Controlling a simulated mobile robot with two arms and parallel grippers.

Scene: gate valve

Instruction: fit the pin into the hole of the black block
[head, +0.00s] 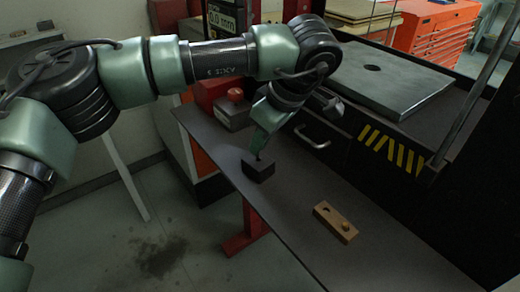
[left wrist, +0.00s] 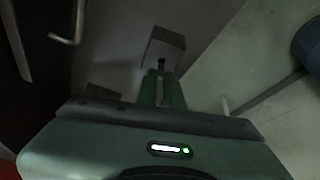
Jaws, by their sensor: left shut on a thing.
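The black block (head: 258,171) sits on the dark bench top near its left edge. My left gripper (head: 260,150) comes down from above, right over the block. In the left wrist view its green fingers (left wrist: 161,88) are shut on a small dark pin (left wrist: 161,64), whose end points at the black block (left wrist: 165,42). The block's hole is not clearly visible, and I cannot tell whether the pin touches the block or is inside it. My right gripper is not in view.
A wooden block (head: 336,222) with a dark hole and a round knob lies to the right on the bench (head: 290,215). A grey box with a red knob (head: 235,96) stands behind. A grey plate (head: 392,82) and an orange tool cabinet (head: 430,38) are farther back.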

